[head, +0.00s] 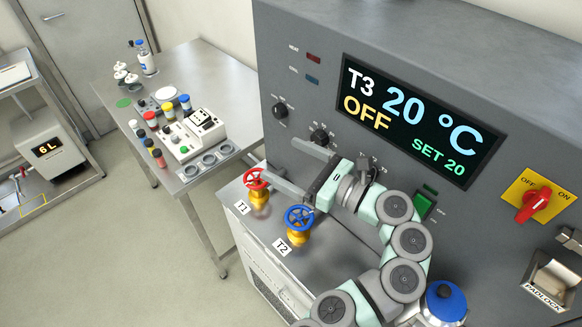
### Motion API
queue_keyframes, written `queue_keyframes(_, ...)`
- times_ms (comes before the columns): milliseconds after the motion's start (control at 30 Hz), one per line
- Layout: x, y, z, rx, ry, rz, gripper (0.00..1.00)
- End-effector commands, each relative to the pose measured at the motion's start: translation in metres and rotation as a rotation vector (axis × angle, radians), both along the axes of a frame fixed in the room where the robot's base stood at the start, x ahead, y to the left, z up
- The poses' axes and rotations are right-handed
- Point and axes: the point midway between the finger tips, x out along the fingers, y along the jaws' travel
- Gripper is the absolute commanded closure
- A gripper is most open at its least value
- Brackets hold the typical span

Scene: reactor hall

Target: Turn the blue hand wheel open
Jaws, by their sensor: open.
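The blue hand wheel (299,217) sits on top of a yellow valve body on the grey cabinet ledge, by the label T2. My gripper (276,161) is open and empty, its two grey fingers pointing left and spread wide apart. It shows above the blue wheel in the picture, and I see no contact with the wheel. The wheel's rim and spokes are mostly in view. How far it is turned I cannot tell.
A red hand wheel (256,179) by label T1 stands close left of the blue one, near a finger. The panel display (410,118) reads T3, OFF, 20 °C, SET 20. A red switch (535,205) and a blue-lidded vessel (445,302) are at right.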

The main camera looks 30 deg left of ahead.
Motion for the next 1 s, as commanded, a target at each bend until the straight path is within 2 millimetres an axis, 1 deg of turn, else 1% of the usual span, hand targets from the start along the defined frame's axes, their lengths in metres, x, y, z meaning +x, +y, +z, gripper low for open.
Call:
queue_keyframes(67,0.002,0.006,0.000,0.016,-0.003,-0.015,0.06)
queue_keyframes(167,0.007,0.023,0.000,0.059,-0.009,-0.059,0.06)
queue_keyframes(300,0.018,0.051,-0.003,0.156,-0.011,-0.194,0.06)
queue_keyframes(367,0.022,0.059,-0.008,0.193,-0.005,-0.266,0.06)
queue_keyframes(400,0.023,0.065,-0.014,0.215,0.002,-0.313,0.06)
queue_keyframes(467,0.023,0.069,-0.023,0.241,0.014,-0.390,0.06)
queue_keyframes(533,0.021,0.071,-0.040,0.262,0.034,-0.480,0.06)
queue_keyframes(567,0.019,0.070,-0.047,0.267,0.041,-0.522,0.06)
queue_keyframes(667,0.008,0.064,-0.077,0.267,0.067,-0.652,0.06)
queue_keyframes(767,-0.008,0.049,-0.109,0.246,0.087,-0.781,0.06)
queue_keyframes(867,-0.029,0.025,-0.140,0.206,0.094,-0.907,0.06)
queue_keyframes(900,-0.038,0.014,-0.150,0.186,0.092,-0.954,0.06)
queue_keyframes(967,-0.050,-0.002,-0.162,0.160,0.085,-1.015,0.06)
queue_keyframes(1000,-0.057,-0.013,-0.169,0.142,0.080,-1.051,0.06)
